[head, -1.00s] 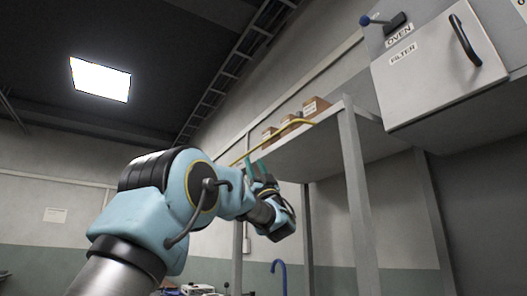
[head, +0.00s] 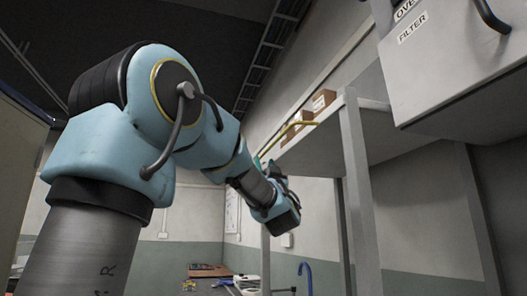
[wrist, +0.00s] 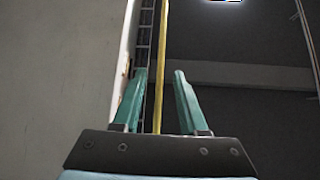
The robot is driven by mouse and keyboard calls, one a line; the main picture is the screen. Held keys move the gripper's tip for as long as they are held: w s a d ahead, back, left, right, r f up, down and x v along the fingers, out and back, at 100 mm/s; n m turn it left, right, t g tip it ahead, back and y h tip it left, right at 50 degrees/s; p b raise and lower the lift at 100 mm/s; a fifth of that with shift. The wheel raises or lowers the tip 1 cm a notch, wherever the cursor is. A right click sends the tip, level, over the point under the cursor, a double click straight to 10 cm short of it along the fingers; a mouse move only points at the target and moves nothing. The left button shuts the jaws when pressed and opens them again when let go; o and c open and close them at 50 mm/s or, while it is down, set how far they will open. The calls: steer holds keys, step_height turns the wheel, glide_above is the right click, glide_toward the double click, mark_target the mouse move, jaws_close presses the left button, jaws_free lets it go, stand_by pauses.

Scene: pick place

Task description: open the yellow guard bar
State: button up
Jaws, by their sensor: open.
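The yellow guard bar (head: 279,138) runs along the front edge of a high shelf in the head view, with its bent end near the boxes. My gripper (head: 261,164) is at the lower left end of the visible bar, and its teal fingers are partly hidden by my wrist. In the wrist view the bar (wrist: 162,65) runs up the picture between the two spread fingers of my gripper (wrist: 160,78), closer to the left finger. No contact shows, and I cannot tell whether the bar lies between the fingertips in depth.
Cardboard boxes (head: 323,100) stand on the grey shelf (head: 338,133), which a grey post (head: 359,190) supports at right. A white cabinet labelled FILTER (head: 455,65) hangs at upper right. A blue hooked pipe (head: 306,275) rises low in the picture.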

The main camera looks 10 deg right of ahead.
mark_target(262, 156)
steer(key=p+x, duration=0.2)
steer(key=x, duration=0.3)
steer(key=shift+w+r, duration=0.15)
steer(key=shift+w, duration=0.05)
steer(key=shift+c, duration=0.4)
jaws_close()
